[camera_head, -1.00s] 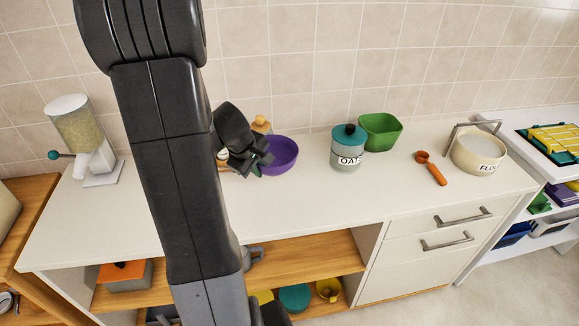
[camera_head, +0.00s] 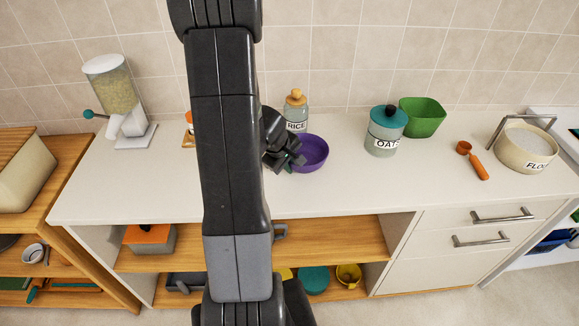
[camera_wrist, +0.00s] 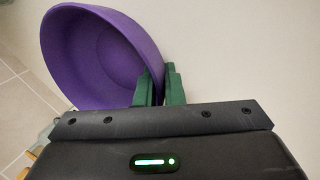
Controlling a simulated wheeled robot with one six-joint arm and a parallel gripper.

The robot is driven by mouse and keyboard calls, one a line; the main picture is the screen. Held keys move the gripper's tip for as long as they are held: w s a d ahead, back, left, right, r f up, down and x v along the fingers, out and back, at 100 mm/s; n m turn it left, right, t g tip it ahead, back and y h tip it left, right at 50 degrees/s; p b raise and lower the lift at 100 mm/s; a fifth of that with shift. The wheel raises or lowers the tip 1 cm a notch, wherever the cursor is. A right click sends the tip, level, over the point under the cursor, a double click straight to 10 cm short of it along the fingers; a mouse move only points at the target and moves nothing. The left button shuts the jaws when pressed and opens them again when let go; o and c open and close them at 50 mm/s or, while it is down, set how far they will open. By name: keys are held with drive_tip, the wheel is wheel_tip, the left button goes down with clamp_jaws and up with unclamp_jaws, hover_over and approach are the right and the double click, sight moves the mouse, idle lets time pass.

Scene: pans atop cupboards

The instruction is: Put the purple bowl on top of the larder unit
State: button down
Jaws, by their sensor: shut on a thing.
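The purple bowl (camera_head: 314,153) is over the white worktop, in front of the rice jar; I cannot tell whether it is clear of the surface. My gripper (camera_head: 297,160) is at the bowl's left side, shut on its rim. In the wrist view the bowl (camera_wrist: 85,55) fills the upper left, and the green fingertips (camera_wrist: 158,86) of my gripper pinch its rim. The bowl looks empty. My arm hides part of the worktop. I cannot tell which piece of furniture is the larder unit.
The rice jar (camera_head: 296,112) stands behind the bowl. A dispenser (camera_head: 112,95) stands at left. A wooden shelf unit (camera_head: 70,165) is at far left.

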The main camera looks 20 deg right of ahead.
drive_tip(key=shift+f, duration=0.15)
drive_tip(key=c, duration=1.5)
unclamp_jaws()
drive_tip(key=shift+c, duration=0.2)
drive_tip(key=shift+r, duration=0.3)
drive_tip(key=p+v, duration=0.2)
drive_tip(key=v, duration=1)
drive_tip(key=shift+p, duration=0.4)
